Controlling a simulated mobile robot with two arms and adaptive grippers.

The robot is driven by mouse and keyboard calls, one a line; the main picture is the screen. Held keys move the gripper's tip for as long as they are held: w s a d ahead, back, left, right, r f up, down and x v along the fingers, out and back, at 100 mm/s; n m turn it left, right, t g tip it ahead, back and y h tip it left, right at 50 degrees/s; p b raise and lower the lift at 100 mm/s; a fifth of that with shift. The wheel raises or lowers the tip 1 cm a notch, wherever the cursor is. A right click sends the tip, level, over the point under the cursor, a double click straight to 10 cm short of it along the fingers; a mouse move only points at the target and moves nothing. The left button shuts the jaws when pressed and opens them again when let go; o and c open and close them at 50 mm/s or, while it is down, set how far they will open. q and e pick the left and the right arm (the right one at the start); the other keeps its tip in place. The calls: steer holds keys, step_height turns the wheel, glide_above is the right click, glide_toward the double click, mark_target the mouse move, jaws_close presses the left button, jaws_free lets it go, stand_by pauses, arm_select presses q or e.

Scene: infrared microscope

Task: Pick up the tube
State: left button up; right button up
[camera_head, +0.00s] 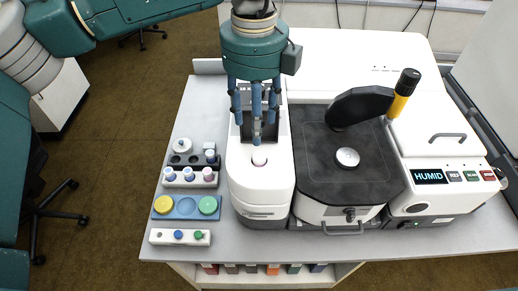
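Small capped tubes (188,174) stand upright in a white rack on the left of the bench, with bluish and pinkish caps. My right gripper is not in view.
A blue tray (186,214) with yellow and green discs and a white strip (179,237) with coloured dots lie in front of the rack. The microscope (348,170) with its dark stage and a panel reading HUMID (430,177) fill the right. The bench's front edge is clear.

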mark_target(259, 155)
arm_select(q)
steer(key=f, duration=0.2)
steer(key=s+f+p, duration=0.1)
steer(key=f, duration=0.1)
steer(key=shift+s, duration=0.1)
steer(key=shift+d+f+p, duration=0.1)
steer(key=shift+f+p, duration=0.15)
steer(key=shift+p, duration=0.1)
steer(key=f+p, duration=0.2)
steer(key=f, duration=0.2)
steer(key=shift+w+d+f+p, duration=0.25)
steer(key=shift+w+d+p, duration=0.05)
steer(key=shift+p, duration=0.1)
steer(key=shift+f, duration=0.2)
jaws_close()
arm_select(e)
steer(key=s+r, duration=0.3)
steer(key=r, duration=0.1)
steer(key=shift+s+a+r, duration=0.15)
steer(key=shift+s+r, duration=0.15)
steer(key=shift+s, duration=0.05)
